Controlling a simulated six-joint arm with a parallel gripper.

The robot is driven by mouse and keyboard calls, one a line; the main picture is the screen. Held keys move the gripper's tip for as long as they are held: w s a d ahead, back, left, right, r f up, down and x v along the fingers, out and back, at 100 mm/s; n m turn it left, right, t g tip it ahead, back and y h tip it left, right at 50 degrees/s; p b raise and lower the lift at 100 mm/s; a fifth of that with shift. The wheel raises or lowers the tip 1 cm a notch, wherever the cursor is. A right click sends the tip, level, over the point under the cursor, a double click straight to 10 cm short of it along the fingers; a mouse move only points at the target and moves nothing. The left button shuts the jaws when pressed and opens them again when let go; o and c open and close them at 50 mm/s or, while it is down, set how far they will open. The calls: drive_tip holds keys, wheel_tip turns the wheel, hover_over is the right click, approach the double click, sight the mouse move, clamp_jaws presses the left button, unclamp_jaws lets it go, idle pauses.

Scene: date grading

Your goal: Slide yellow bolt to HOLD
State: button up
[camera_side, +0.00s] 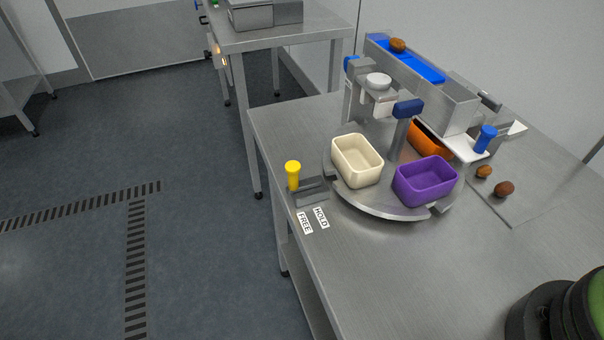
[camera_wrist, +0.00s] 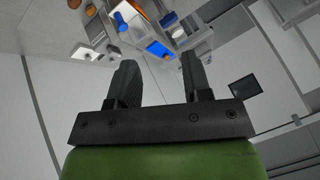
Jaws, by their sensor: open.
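The yellow bolt (camera_side: 293,175) has an upright yellow handle and stands at the left edge of the steel table, beside the round turntable. A grey metal block (camera_side: 311,189) sits just right of it. The FREE label (camera_side: 305,223) and the HOLD label (camera_side: 320,217) lie on the table in front; the handle is on the FREE side. My gripper (camera_wrist: 158,75) is open and empty in the wrist view, well away from the bolt. Its jaws are out of the side view, where only part of my arm shows at bottom right.
The turntable (camera_side: 383,208) carries a cream bin (camera_side: 357,160), a purple bin (camera_side: 427,181) and an orange bin (camera_side: 428,142). A blue-belted chute (camera_side: 410,60) and a blue knob (camera_side: 485,139) stand behind. Brown dates (camera_side: 504,189) lie at right. The front table is clear.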

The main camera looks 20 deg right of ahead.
drive_tip(key=w+a+r+n+g, duration=0.2)
drive_tip(key=w+a+r, duration=0.15)
drive_tip(key=w, duration=0.55)
drive_tip(key=n+g+h, duration=0.2)
drive_tip(key=n+g, duration=0.3)
hover_over(293, 166)
wheel_tip(293, 166, down, 20)
drive_tip(key=shift+f, duration=0.2)
wheel_tip(293, 166, down, 10)
drive_tip(key=shift+f, duration=0.1)
